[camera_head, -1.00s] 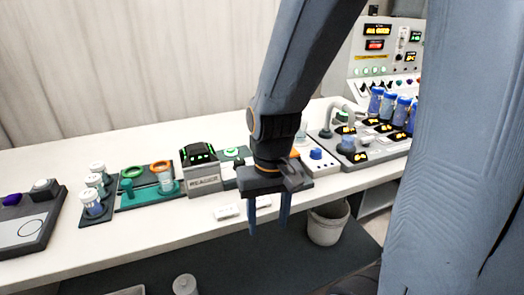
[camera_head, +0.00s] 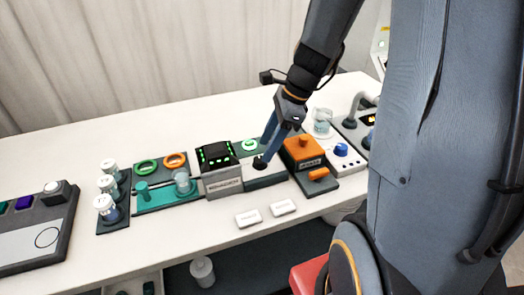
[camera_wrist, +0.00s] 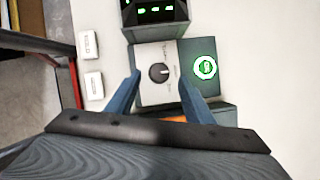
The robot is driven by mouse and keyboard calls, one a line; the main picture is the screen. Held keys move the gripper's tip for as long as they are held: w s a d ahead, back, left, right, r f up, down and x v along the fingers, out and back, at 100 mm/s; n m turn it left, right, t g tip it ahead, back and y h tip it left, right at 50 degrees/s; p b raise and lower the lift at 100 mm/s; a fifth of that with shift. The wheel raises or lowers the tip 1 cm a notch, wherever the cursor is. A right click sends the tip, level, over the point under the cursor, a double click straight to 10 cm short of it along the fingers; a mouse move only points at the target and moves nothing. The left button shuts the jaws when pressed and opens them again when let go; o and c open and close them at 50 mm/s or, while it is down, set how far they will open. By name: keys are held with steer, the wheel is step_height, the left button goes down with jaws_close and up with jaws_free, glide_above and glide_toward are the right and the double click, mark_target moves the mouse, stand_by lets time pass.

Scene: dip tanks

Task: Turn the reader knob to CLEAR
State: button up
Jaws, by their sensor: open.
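The reader (camera_head: 222,184) is a grey box with a black top and green lit marks, near the middle of the bench in the head view. In the wrist view its black end (camera_wrist: 155,12) shows at the top. The reader knob (camera_wrist: 158,73) is a dark round dial with a light pointer line on a pale plate beside it; the labels around it are too small to read. My gripper (camera_wrist: 160,78) is open, its two blue fingers on either side of the knob.
A green-lit round button (camera_wrist: 205,67) sits close to the right finger. An orange-topped unit (camera_head: 303,150) stands right of my gripper. Two small white labels (camera_head: 284,207) lie in front. A rack of white-capped vials (camera_head: 108,180) stands left. The bench front is mostly clear.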

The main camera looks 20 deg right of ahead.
mark_target(260, 162)
steer(key=shift+x, duration=2)
steer(key=c, duration=1.1)
steer(key=shift+o, duration=0.2)
steer(key=shift+n+p, duration=0.3)
steer(key=shift+n, duration=0.1)
steer(key=n+g+p, duration=0.2)
steer(key=n, duration=0.3)
steer(key=shift+w+p, duration=0.15)
steer(key=shift+p, duration=0.25)
steer(key=n+g, duration=0.1)
steer(key=n, duration=0.2)
steer(key=n+g+h+p, duration=0.1)
steer(key=n, duration=0.2)
steer(key=shift+w+a, duration=0.1)
steer(key=shift+w, duration=0.1)
steer(key=shift+g+p, duration=0.3)
